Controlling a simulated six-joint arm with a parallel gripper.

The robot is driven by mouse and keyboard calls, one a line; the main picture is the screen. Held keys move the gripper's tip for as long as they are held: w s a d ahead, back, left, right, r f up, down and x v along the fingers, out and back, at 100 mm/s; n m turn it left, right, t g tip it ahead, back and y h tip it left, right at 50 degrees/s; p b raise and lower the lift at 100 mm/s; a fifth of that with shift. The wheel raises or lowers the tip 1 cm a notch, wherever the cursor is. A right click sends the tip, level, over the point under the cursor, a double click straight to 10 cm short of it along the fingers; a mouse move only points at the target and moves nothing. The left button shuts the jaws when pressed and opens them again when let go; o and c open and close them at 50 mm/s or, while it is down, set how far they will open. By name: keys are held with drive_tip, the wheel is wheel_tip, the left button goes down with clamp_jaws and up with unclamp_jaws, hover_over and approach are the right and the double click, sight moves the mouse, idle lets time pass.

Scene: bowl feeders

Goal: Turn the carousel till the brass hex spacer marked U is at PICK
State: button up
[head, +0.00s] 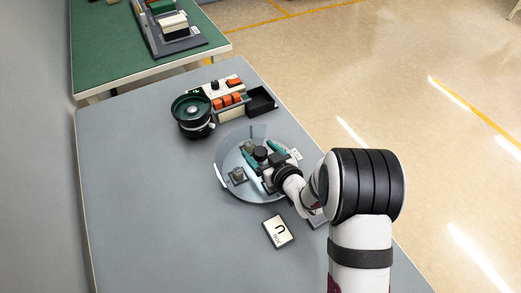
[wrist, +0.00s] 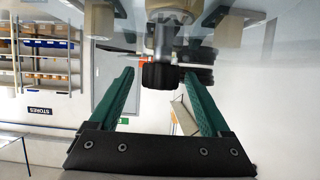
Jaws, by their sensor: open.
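The carousel (head: 232,190) is a round pale disc with a low clear rim on the grey bench. A dark knob (head: 260,153) stands near its middle; in the wrist view the black ribbed knob (wrist: 158,75) sits on a metal shaft. My gripper (head: 259,148) is over the carousel, its green fingers open on either side of the knob. They look apart from it in the wrist view (wrist: 158,72). A small grey block with a part on it (head: 237,176) sits on the disc's left side. Letters on the parts are too small to read; my gripper hides some of the disc.
A dark green bowl feeder (head: 193,113), a box with orange switches (head: 228,100) and a black tray (head: 262,101) stand behind. The bench's left side is clear.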

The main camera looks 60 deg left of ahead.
clamp_jaws()
idle(0.5)
